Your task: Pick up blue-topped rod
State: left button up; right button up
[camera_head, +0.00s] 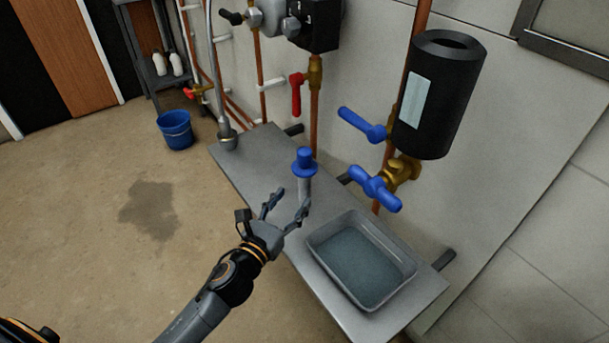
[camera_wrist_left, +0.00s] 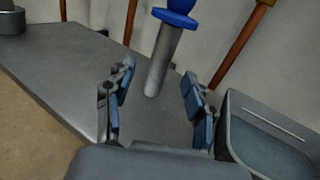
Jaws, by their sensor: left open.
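The blue-topped rod (camera_head: 305,164) stands upright on the grey shelf (camera_head: 254,160), with a blue cap and collar over a grey shaft. In the left wrist view the rod (camera_wrist_left: 163,58) shows just beyond and between the fingers, its top cut off by the frame edge. My left gripper (camera_head: 287,203) is open and empty, in front of the rod. In the left wrist view the left gripper (camera_wrist_left: 158,88) has its two fingers spread apart. Whether a finger touches the rod I cannot tell. My right gripper is not in view.
A grey tray (camera_head: 408,252) of water sits on the shelf right of the rod. Blue-handled valves (camera_head: 375,187) and a black cylinder (camera_head: 440,95) hang on pipes above. A tap (camera_head: 226,135) stands at the shelf's far left end. A blue bucket (camera_head: 175,130) stands on the floor.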

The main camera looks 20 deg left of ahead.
aim_at(301, 188)
pick_arm(q)
jog(key=w, duration=0.2)
jog(key=w+d, duration=0.1)
jog(key=w, duration=0.1)
jog(key=shift+w, duration=0.3)
jog(key=shift+w+d, duration=0.1)
jog(key=shift+w, duration=0.1)
jog(key=shift+r, duration=0.1)
grip_shut()
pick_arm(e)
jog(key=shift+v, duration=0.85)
